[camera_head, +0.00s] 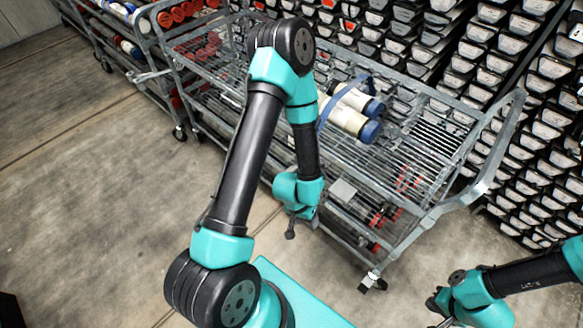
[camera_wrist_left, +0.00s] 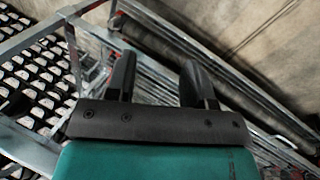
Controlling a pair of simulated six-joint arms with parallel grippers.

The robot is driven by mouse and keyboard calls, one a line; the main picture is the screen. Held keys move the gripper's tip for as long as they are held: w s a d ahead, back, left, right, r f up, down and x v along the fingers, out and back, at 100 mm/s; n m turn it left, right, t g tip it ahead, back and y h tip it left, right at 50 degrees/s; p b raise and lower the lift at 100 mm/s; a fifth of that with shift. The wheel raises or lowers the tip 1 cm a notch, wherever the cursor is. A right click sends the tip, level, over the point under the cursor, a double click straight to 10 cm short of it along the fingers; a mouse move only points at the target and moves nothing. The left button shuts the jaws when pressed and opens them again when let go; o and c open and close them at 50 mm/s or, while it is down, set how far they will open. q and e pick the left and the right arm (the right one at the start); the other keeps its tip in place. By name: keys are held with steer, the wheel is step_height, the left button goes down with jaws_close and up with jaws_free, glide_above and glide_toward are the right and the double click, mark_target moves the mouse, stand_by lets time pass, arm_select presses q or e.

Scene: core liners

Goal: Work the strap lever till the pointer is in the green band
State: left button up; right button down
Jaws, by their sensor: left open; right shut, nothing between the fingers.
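White core liners with blue end caps (camera_head: 354,122) lie together on the top deck of a grey wire cart. A blue strap (camera_head: 326,108) loops around them. I cannot make out the strap lever, pointer or green band; my left arm hides part of the cart. My left gripper (camera_head: 299,228) hangs by the cart's near side, apart from the strap and liners. In the left wrist view its two dark fingers (camera_wrist_left: 155,68) are spread with nothing held between them. My right gripper (camera_head: 438,304) is shut and empty at the lower right, away from the cart.
The grey cart (camera_head: 440,206) has raised rails and a handle at its right end. Red-capped pieces lie on its lower shelf. Another loaded cart (camera_head: 150,50) stands at upper left. Stacked core trays (camera_head: 535,130) fill the back right. Concrete floor (camera_head: 90,200) at left is clear.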

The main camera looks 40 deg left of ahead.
arm_select(q)
jaws_close()
stand_by(0.4)
stand_by(1.4)
